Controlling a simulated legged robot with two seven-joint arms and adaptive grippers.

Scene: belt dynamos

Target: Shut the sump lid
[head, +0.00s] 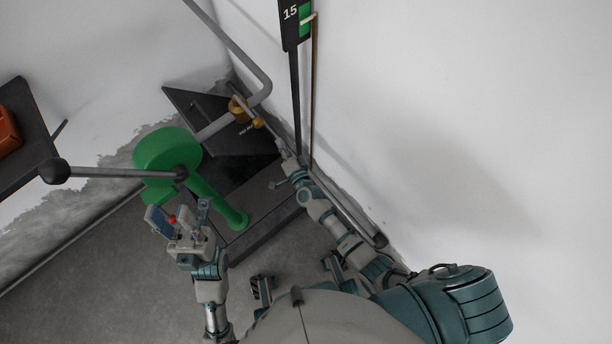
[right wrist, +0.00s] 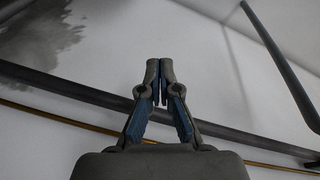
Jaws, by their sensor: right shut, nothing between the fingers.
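The sump lid appears to be the dark flat panel (head: 200,106) in the corner of the head view, tilted up behind a dark opening (head: 234,172) in a low dark box (head: 262,208). A grey pipe and brass fittings hide part of the panel. My right gripper (head: 281,146) is by the panel's right edge, close to the wall; I cannot tell whether it touches the panel. In the right wrist view its fingers (right wrist: 160,72) are shut with nothing between them. My left gripper (head: 179,212) is open in front of the green machine.
A green machine (head: 168,150) with a long ball-ended lever (head: 110,172) stands left of the opening. A bent grey pipe (head: 258,72) and brass fittings (head: 240,108) cross the panel. A dark rail (head: 345,212) runs along the right wall. A dark shelf (head: 28,150) is far left.

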